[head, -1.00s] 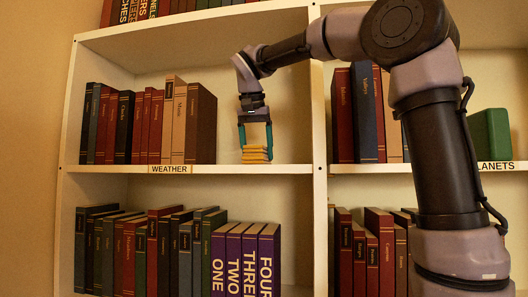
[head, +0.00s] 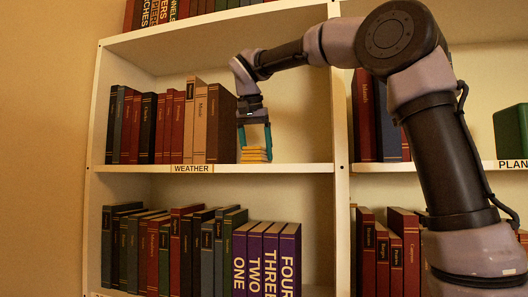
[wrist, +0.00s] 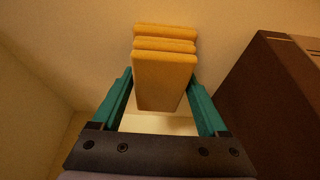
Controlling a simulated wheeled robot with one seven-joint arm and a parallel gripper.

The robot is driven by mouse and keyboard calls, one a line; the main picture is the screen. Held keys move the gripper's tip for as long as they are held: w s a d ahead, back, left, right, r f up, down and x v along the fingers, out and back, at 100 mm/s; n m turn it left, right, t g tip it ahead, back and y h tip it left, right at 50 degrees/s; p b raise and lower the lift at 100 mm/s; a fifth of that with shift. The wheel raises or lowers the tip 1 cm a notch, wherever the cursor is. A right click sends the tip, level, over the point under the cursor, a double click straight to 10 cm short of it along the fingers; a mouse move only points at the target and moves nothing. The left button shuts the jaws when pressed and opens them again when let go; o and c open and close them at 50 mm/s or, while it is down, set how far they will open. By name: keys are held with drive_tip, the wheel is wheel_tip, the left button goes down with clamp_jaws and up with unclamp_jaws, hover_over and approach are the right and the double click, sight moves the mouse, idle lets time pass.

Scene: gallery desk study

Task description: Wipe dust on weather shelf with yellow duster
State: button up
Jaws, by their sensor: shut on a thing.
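My gripper (head: 255,138) is shut on the yellow duster (head: 255,154), with its teal fingers on either side. The duster is a ribbed yellow block in the wrist view (wrist: 165,75), pointing away from the gripper's palm. It is down at the board of the weather shelf (head: 295,168), just right of the row of books. The shelf carries a WEATHER label (head: 192,169) on its front edge. I cannot make out any dust on the board in these frames.
A brown book (head: 221,124) ends the row close to the left of my gripper; it also shows in the wrist view (wrist: 265,85). The board to the right is bare up to the upright divider (head: 341,150). Purple numbered books (head: 267,258) stand below.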

drive_tip(key=shift+w+a, duration=0.25)
drive_tip(key=shift+a, duration=0.45)
drive_tip(key=shift+w+a, duration=0.2)
drive_tip(key=shift+a, duration=0.5)
drive_tip(key=shift+w+a, duration=0.25)
drive_tip(key=shift+a, duration=0.45)
wheel_tip(320, 180, up, 6)
wheel_tip(320, 180, up, 3)
idle(0.6)
